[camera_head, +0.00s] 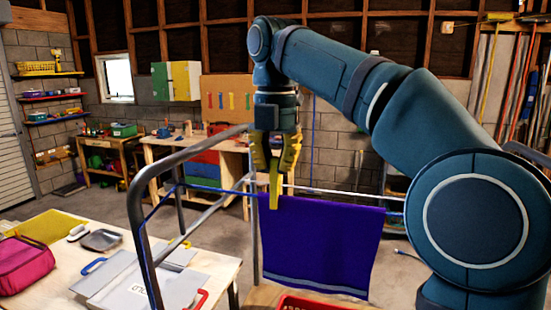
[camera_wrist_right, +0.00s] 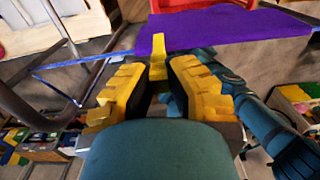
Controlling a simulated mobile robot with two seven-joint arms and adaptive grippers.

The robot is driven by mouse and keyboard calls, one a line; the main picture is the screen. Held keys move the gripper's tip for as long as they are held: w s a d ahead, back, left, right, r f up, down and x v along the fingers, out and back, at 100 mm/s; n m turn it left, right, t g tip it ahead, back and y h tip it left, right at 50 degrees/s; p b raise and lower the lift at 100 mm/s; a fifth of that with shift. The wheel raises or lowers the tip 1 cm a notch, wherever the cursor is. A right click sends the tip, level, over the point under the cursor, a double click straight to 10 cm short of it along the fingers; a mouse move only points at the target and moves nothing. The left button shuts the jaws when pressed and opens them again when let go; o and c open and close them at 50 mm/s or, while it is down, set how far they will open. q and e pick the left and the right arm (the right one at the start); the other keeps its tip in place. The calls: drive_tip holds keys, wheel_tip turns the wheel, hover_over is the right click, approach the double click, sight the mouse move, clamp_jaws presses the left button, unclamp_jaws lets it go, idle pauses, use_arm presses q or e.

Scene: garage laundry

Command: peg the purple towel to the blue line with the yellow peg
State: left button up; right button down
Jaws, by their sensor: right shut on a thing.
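The purple towel (camera_head: 325,245) hangs as a flat sheet from the blue line (camera_head: 220,190) in the head view. In the right wrist view the towel (camera_wrist_right: 225,28) spans the upper right, and a blue line (camera_wrist_right: 60,62) shows on the left. My right gripper (camera_head: 275,160) points down above the towel's top left corner, shut on the yellow peg (camera_head: 275,192). The peg's lower end overlaps the towel's top left edge. The peg (camera_wrist_right: 158,47) also shows beyond the fingers in the right wrist view. I cannot tell whether its jaws straddle the line. My left gripper is out of view.
A grey tubular frame (camera_head: 145,240) stands left of the towel. A wooden table (camera_head: 225,270) at the front left holds a pink bag (camera_head: 27,263) and clipboards (camera_head: 150,282). A red basket (camera_head: 312,303) sits below the towel. A workbench stands behind.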

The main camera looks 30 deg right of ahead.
drive_tip(key=shift+f+b, duration=0.6)
drive_tip(key=shift+f, duration=0.75)
drive_tip(key=c, duration=1)
unclamp_jaws()
